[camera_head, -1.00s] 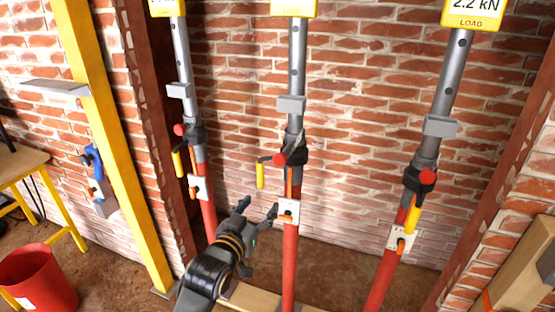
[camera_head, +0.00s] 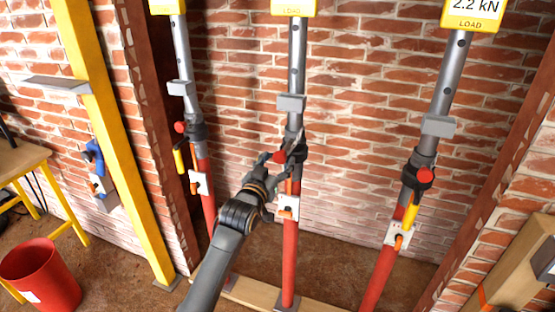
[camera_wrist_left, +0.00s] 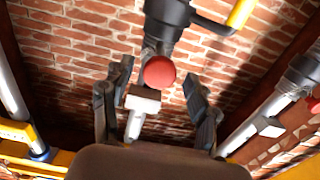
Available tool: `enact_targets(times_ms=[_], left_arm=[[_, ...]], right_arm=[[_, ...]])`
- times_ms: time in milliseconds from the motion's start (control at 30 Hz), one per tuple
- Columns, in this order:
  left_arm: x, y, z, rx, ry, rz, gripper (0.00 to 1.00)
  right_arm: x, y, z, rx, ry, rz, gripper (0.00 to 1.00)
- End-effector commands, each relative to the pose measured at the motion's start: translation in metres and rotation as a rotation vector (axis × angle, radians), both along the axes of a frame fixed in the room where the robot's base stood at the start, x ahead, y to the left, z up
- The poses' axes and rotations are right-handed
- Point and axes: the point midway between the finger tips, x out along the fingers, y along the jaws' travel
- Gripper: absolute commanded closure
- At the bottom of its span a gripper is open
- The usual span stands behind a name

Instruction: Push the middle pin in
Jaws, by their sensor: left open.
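The middle prop (camera_head: 290,250) has a red lower tube, a grey upper tube and a black collar. Its pin has a round red head (camera_head: 279,157), which shows large in the left wrist view (camera_wrist_left: 159,72). My left gripper (camera_head: 277,168) is at the collar, with its fingers spread. In the wrist view the open fingers (camera_wrist_left: 158,88) stand on either side of the red head, with gaps between. I cannot tell how deep the pin sits. The prop's yellow handle (camera_wrist_left: 241,12) shows in the wrist view; in the head view my gripper hides it. My right gripper is not visible.
Similar props stand at the left (camera_head: 207,190) and right (camera_head: 385,262), each with a red knob and yellow handle. The right load box (camera_head: 472,14) reads 2.2 kN. A brick wall (camera_head: 345,130) is behind. A red bucket (camera_head: 42,275) stands at the lower left.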

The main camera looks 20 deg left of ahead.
Motion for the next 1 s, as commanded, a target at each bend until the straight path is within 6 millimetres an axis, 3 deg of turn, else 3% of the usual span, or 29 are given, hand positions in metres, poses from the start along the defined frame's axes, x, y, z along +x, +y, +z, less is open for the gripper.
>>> enact_targets(times_ms=[367,400,700,1000], left_arm=[[0.007,-0.001,0.000,0.000,0.001,0.000,0.40],[0.007,-0.001,0.000,0.000,0.001,0.000,0.43],[0.007,-0.001,0.000,0.000,0.001,0.000,1.00],[0.019,-0.001,0.001,0.000,-0.001,0.000,1.00]], right_arm=[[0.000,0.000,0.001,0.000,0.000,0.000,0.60],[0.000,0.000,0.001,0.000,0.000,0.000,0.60],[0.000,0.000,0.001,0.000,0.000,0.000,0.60],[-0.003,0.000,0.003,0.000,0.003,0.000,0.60]])
